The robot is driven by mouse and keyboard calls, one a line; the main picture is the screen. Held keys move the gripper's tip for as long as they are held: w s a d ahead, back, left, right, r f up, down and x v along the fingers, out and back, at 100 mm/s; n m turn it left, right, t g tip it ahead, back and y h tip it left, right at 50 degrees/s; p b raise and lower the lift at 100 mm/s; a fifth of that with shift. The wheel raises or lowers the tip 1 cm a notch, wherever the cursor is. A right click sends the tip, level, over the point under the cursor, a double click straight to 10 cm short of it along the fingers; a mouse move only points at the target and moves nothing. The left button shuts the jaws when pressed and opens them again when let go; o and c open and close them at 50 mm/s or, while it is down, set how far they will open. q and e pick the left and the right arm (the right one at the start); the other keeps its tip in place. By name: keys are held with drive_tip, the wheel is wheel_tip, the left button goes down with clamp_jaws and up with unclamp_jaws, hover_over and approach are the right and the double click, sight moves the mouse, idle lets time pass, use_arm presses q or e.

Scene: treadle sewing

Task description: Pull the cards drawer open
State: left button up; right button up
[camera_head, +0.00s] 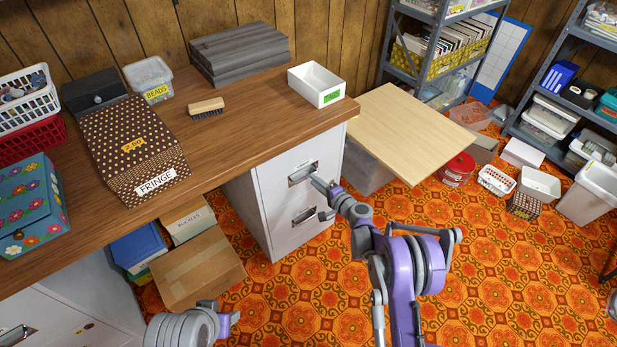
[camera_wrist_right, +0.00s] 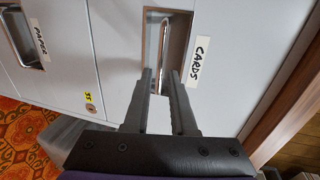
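The cards drawer (camera_head: 285,187) is the upper drawer of the white cabinet under the wooden table. Its front looks flush with the cabinet. In the right wrist view its "CARDS" label (camera_wrist_right: 198,62) sits beside a recessed metal handle (camera_wrist_right: 165,45). My right gripper (camera_wrist_right: 161,78) is at this handle, with one finger on each side of the bar and a gap between them. I cannot see firm contact. In the head view the right gripper (camera_head: 314,180) reaches the drawer's handle from the right. Part of my left arm shows at the bottom; its fingers cannot be made out.
A lower drawer with its own handle (camera_head: 303,215) is below; the wrist view shows its "PAPER" label (camera_wrist_right: 41,41). A white tray (camera_head: 317,85) stands on the table (camera_head: 240,120) above. A cardboard box (camera_head: 198,270) is left of the cabinet. The patterned floor in front is clear.

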drive_tip(key=shift+b+x, duration=0.3)
drive_tip(key=shift+x, duration=2.05)
clamp_jaws()
